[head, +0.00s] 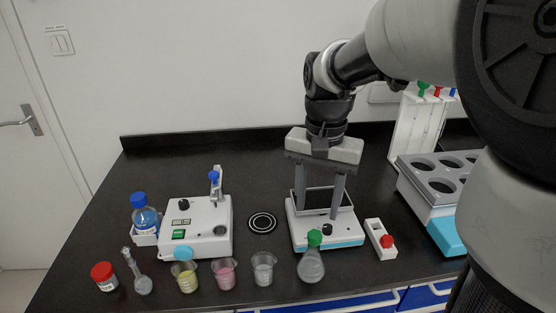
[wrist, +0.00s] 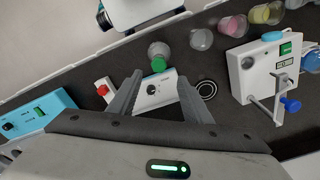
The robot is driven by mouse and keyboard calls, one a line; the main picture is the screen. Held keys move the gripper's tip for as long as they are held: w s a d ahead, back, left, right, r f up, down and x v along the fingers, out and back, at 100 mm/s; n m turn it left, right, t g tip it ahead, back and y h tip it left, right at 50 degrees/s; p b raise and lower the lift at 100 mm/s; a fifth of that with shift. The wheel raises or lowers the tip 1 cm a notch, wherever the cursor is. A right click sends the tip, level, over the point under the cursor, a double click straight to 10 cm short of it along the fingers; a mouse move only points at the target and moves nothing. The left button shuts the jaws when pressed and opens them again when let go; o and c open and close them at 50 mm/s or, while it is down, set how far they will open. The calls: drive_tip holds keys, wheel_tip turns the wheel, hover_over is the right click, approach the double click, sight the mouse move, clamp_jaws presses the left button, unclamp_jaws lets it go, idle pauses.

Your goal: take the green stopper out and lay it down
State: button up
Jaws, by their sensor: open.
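The green stopper (head: 314,238) sits in the neck of a conical flask (head: 311,266) near the front edge of the bench. In the wrist view the stopper (wrist: 158,65) and the flask (wrist: 159,49) show just beyond the fingertips. My gripper (head: 318,213) is open and empty, pointing down above a white and blue device (head: 350,227), behind the flask in the head view. In the wrist view my gripper (wrist: 160,78) has its fingers wide apart, with the device between and below them. The fingers do not touch the stopper.
Beakers with clear (head: 263,268), pink (head: 225,273) and yellow (head: 186,276) contents stand left of the flask. A white stand with a red knob (head: 387,241) is to its right. A grey-topped bath (head: 425,185) stands far right. The bench behind the beakers has free room.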

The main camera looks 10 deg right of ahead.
sight(315, 234)
wheel_tip(315, 234, down, 8)
drive_tip(key=shift+s+d+r+b, duration=0.15)
drive_tip(key=shift+r+b, duration=0.1)
drive_tip(key=shift+b, duration=0.5)
drive_tip(key=c, duration=1.1)
